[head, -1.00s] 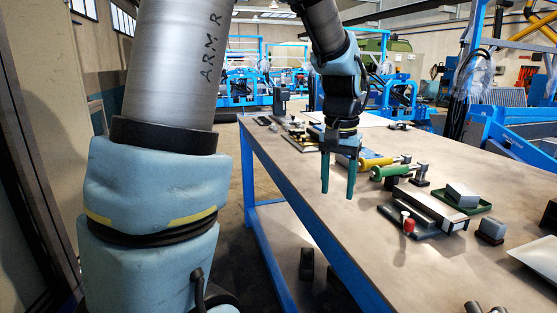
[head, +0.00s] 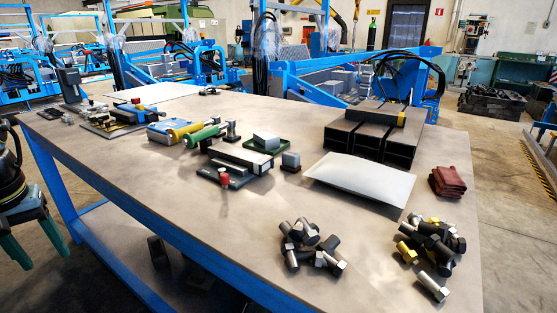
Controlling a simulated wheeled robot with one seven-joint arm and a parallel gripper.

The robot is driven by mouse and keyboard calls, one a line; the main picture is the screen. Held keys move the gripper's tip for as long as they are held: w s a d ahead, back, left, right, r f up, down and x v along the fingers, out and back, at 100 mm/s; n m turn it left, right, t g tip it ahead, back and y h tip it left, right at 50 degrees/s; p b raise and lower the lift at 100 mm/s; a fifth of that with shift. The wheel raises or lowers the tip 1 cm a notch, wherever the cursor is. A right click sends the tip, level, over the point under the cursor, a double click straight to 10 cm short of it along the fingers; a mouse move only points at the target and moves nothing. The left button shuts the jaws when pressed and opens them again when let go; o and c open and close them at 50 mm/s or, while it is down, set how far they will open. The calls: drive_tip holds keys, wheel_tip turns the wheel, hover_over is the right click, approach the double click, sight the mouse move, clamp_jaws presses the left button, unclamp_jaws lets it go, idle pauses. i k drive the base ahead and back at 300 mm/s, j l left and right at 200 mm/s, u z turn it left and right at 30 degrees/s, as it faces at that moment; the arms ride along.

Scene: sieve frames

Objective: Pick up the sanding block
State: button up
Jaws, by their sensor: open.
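No block here is plainly marked as the sanding block. A light grey block (head: 266,140) lies in a green tray (head: 285,147) near the middle of the table. A smaller dark block with a grey top (head: 291,161) stands just right of that tray, apart from it. I cannot tell which of them is the sanding block. My gripper (head: 35,245) is at the far left edge of the view, pointing down, with its two green fingers apart and nothing between them. It is off the table's left side, well away from both blocks.
Green and yellow cylinders (head: 203,135), a long block on a dark base (head: 240,158) and a red-topped piece (head: 224,179) stand left of the blocks. The front-left tabletop is clear.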

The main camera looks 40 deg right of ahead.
sight(291, 161)
drive_tip(key=z, duration=1.15)
